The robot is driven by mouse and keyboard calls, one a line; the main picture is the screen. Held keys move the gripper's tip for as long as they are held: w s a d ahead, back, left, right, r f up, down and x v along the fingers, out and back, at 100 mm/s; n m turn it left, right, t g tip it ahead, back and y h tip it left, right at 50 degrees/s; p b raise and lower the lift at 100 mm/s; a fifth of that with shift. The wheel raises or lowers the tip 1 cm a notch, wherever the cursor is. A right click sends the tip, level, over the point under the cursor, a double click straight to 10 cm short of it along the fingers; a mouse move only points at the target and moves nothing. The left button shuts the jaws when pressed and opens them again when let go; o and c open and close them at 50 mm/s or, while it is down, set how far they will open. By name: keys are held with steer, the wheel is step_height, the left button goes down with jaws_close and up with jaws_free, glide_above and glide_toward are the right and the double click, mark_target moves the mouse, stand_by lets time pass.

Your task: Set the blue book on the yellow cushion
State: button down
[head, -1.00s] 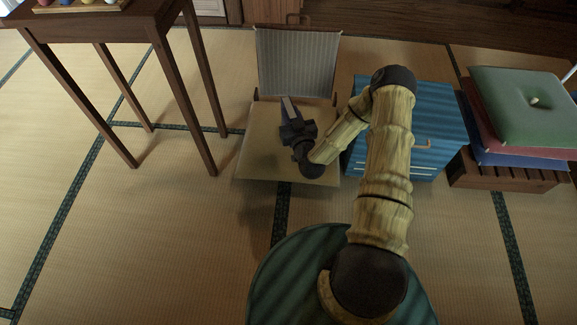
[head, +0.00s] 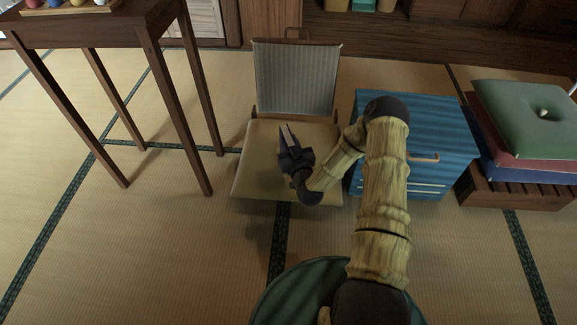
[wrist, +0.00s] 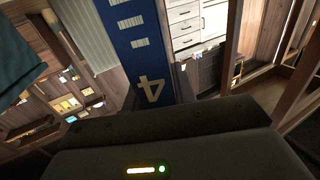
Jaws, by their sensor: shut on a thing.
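My gripper (head: 287,136) is shut on the blue book, above the seat of a low chair in the head view. In the wrist view the blue book (wrist: 146,50) rises between the jaws, with white label marks and a pale "4" on its face. In the head view the book is only a thin sliver, seen nearly edge-on. The low chair's flat seat pad (head: 260,175) is yellowish tan and looks bare. I cannot tell the height between book and seat. A stack at the right has a green cushion (head: 525,115) on top, with red and blue ones below.
A blue striped cabinet (head: 440,130) stands right of the chair, close to my arm. The chair's grey backrest (head: 296,80) stands behind the seat. A tall dark wooden table (head: 100,32) is at the left. Open tatami lies in front of the chair.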

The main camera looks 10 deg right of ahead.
steer(key=shift+f+b, duration=0.65)
steer(key=shift+f, duration=1.15)
steer(key=shift+f+b, duration=1.25)
steer(key=shift+f, duration=0.65)
steer(key=shift+f, duration=0.1)
steer(key=c, duration=1.1)
jaws_free()
